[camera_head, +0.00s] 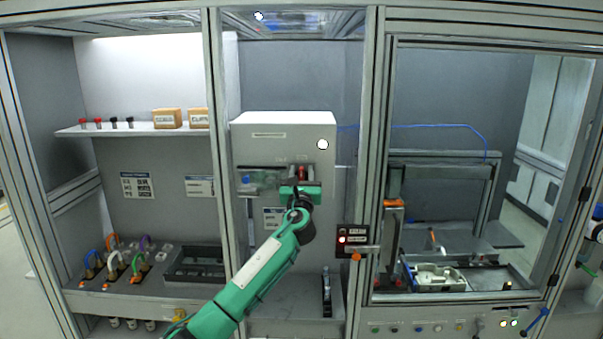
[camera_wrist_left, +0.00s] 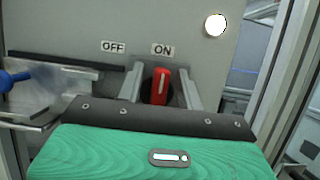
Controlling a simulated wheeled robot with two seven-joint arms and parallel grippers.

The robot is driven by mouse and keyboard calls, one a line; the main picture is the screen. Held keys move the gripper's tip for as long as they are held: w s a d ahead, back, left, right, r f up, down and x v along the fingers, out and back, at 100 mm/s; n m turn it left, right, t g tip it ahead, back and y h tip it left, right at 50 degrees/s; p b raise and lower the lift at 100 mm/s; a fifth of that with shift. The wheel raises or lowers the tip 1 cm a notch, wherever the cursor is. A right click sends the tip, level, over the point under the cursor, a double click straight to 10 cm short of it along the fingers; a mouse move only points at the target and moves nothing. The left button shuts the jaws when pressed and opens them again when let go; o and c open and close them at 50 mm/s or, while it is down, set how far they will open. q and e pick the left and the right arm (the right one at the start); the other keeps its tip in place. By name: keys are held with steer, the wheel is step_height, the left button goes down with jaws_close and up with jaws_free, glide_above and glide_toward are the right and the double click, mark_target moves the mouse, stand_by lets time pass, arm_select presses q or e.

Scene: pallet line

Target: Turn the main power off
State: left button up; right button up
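The main power switch is a red handle (camera_head: 302,172) on the front of the white box (camera_head: 285,130). In the left wrist view the red handle (camera_wrist_left: 160,87) stands roughly upright below the ON label (camera_wrist_left: 163,50); the OFF label (camera_wrist_left: 113,47) is to its left. My left gripper (camera_head: 301,182) is at the switch, and it also shows in the left wrist view (camera_wrist_left: 162,88). Its two fingers are open, one on each side of the handle, with visible gaps. The handle's lower end is hidden behind the gripper body. My right gripper is not in view.
A lit round white lamp (camera_head: 323,145) is at the box's upper right. A blue-handled part (camera_wrist_left: 14,78) sits left of the switch. Frame posts stand on both sides, including the right post (camera_head: 367,120). A small control panel (camera_head: 352,240) is at lower right.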

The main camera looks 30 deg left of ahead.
arm_select(q)
steer(key=shift+c, duration=0.5)
steer(key=c, duration=0.7)
steer(key=shift+d, duration=0.1)
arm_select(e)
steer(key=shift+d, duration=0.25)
arm_select(q)
steer(key=shift+f, duration=0.1)
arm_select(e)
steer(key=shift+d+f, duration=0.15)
